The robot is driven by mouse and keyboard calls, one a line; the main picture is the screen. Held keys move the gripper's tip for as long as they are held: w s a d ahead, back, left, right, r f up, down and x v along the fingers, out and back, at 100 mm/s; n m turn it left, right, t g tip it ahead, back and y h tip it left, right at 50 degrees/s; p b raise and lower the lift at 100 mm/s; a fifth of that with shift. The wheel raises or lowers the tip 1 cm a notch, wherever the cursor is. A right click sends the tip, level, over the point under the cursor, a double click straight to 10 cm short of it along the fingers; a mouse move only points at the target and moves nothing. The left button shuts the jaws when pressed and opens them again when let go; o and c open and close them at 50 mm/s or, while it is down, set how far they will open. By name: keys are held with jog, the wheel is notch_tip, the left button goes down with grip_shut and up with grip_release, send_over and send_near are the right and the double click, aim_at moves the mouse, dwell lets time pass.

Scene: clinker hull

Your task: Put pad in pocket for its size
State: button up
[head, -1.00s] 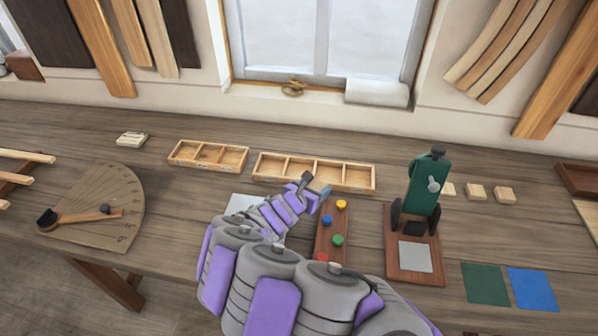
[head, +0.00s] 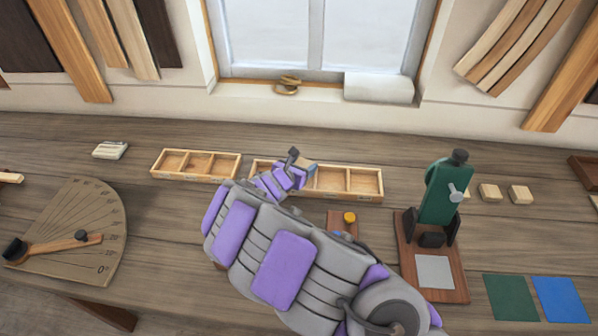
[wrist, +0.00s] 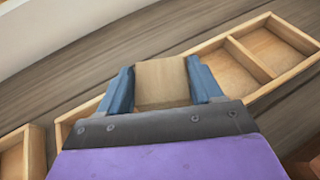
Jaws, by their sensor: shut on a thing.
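My gripper (wrist: 161,85) is shut on a pale wooden pad (wrist: 162,80), held between its two blue fingers. In the head view my gripper (head: 302,164) is over the right-hand pocket tray (head: 352,198), and the pad is hardly visible there. This wooden tray is divided into open pockets; my arm hides its left part. In the wrist view the tray (wrist: 290,66) shows empty pockets to the right of the fingers. Another divided wooden tray (head: 194,180) stands to its left, with a gap between. The wrist view does not show the pad touching a pocket floor.
Small wooden blocks (head: 490,192) lie right of a green clamp-like device (head: 440,195). A board with coloured knobs (head: 343,222) is partly behind my arm. A protractor board (head: 75,225) lies left. Green (head: 510,298) and blue (head: 560,299) sheets lie at right.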

jog(key=f, duration=0.1)
jog(key=a+f+b, duration=0.1)
jog(key=f, duration=0.1)
jog(key=shift+s+a+f+b, duration=0.1)
jog(key=shift+a+f+b, duration=0.1)
jog(key=shift+b, duration=0.2)
jog(key=shift+a+r, duration=0.1)
jog(key=shift+a, duration=0.15)
jog(key=shift+d+f, duration=0.25)
jog(key=shift+d, duration=0.3)
jog(key=shift+a+f, duration=0.2)
jog(key=shift+f, duration=0.05)
jog(key=o, duration=0.8)
jog(key=shift+o, duration=0.2)
jog(key=shift+r, duration=0.1)
